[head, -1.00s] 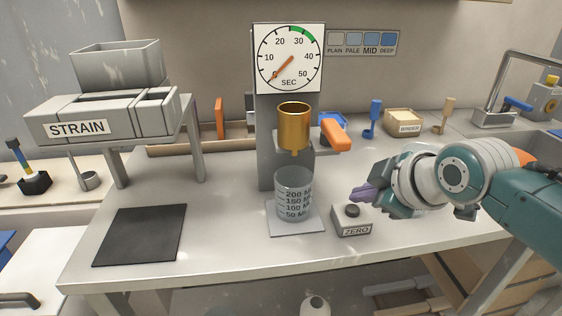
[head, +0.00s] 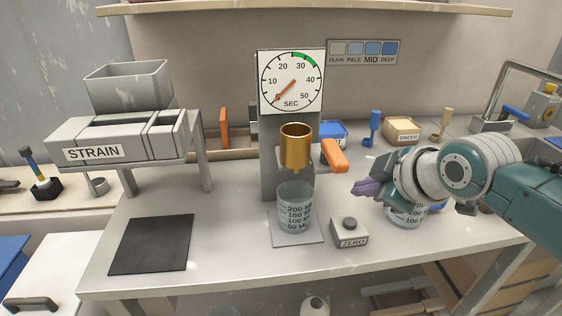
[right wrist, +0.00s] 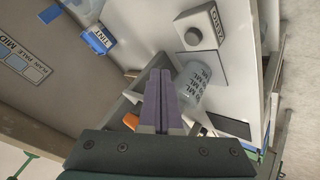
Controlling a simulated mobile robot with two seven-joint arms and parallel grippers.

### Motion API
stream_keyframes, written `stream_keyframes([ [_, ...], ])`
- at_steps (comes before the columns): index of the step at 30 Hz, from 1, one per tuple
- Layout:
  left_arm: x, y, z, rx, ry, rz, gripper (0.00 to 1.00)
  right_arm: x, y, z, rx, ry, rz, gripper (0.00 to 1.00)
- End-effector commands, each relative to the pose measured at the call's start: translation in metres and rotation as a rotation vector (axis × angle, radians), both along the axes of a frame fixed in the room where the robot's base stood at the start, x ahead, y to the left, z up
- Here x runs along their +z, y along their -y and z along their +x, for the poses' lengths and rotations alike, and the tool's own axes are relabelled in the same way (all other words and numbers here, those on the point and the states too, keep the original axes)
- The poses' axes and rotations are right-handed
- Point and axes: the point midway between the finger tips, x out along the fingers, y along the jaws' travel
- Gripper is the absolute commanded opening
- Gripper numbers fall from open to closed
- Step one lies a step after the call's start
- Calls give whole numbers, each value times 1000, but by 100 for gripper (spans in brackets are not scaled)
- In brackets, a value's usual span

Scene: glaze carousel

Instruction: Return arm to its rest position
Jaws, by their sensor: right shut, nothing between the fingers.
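My right gripper (head: 366,188) comes in from the right in the head view, above the bench and to the right of the dial stand. Its purple fingers are shut and empty, and they show pressed together in the right wrist view (right wrist: 158,100). It is apart from the grey ZERO button box (head: 349,232), which sits below it to the left. Part of a measuring beaker (head: 405,215) shows behind and below my right wrist. My left gripper is not in view.
A beaker (head: 296,209) stands on a pale plate under the gold cup (head: 295,148) with its orange handle (head: 333,155). The dial (head: 291,81) rises behind. The STRAIN unit (head: 125,140) and black mat (head: 151,244) are left; bare bench lies between.

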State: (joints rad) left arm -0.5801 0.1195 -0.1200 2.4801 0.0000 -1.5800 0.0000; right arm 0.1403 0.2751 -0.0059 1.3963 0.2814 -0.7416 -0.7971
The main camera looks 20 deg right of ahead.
Motion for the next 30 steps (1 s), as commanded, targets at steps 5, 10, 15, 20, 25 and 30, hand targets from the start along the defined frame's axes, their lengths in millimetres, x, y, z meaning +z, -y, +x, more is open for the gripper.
stream_keyframes([
  [5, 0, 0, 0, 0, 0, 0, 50, 0, -1, -1, 0, -1, 2, 0],
  [10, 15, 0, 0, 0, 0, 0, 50, 6, -24, -31, -16, -69, 54, 0],
  [15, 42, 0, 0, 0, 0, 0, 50, 29, -68, -113, -118, -233, 173, 0],
  [20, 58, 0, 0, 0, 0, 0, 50, 60, -90, -181, -259, -352, 258, 0],
  [25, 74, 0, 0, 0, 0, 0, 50, 97, -101, -239, -419, -444, 329, 0],
  [30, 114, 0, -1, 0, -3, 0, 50, 148, -102, -259, -492, -475, 352, 0],
])
